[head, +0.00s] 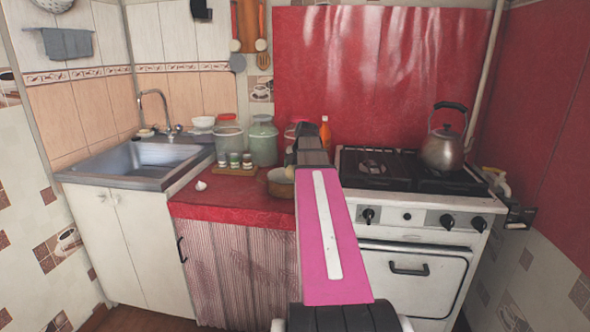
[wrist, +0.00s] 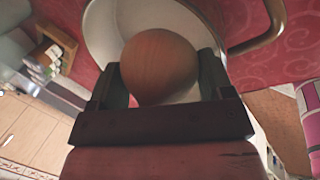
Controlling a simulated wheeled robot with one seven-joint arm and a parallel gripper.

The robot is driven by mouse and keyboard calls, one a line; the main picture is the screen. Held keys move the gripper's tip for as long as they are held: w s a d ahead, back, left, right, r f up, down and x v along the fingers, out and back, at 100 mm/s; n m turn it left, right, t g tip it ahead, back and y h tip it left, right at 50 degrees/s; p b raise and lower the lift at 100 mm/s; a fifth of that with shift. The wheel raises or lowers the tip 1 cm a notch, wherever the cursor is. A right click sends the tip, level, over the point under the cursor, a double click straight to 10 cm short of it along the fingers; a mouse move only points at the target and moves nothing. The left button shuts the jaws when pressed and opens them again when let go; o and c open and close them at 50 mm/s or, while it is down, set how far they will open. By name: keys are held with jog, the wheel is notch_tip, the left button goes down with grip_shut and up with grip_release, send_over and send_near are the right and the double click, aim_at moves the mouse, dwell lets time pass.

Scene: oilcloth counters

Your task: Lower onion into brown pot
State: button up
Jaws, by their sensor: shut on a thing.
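The onion (wrist: 158,62), round and orange-brown, sits between the two dark fingers of my gripper (wrist: 160,75) in the wrist view. My gripper is shut on it. The brown pot (head: 281,190) stands on the red counter, left of the stove, partly hidden by my arm in the head view. In the wrist view its pale inside (wrist: 105,30) shows around and behind the onion, with a brown handle at the right. The onion is over the pot's opening; its height against the rim is unclear. The head view hides the onion.
On the red counter (head: 230,212) stand glass jars (head: 264,142), small spice jars (head: 234,160) on a wooden holder, and a small white bulb-like item (head: 201,185). A stove (head: 405,225) with a kettle (head: 443,145) is right; a sink (head: 140,160) is left.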

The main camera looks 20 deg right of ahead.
jog(key=shift+f, duration=0.15)
dwell(0.6)
jog(key=o, duration=1)
jog(key=v, duration=1)
jog(key=shift+s+r, duration=0.1)
jog(key=shift+r, duration=0.3)
jog(key=shift+s, duration=0.1)
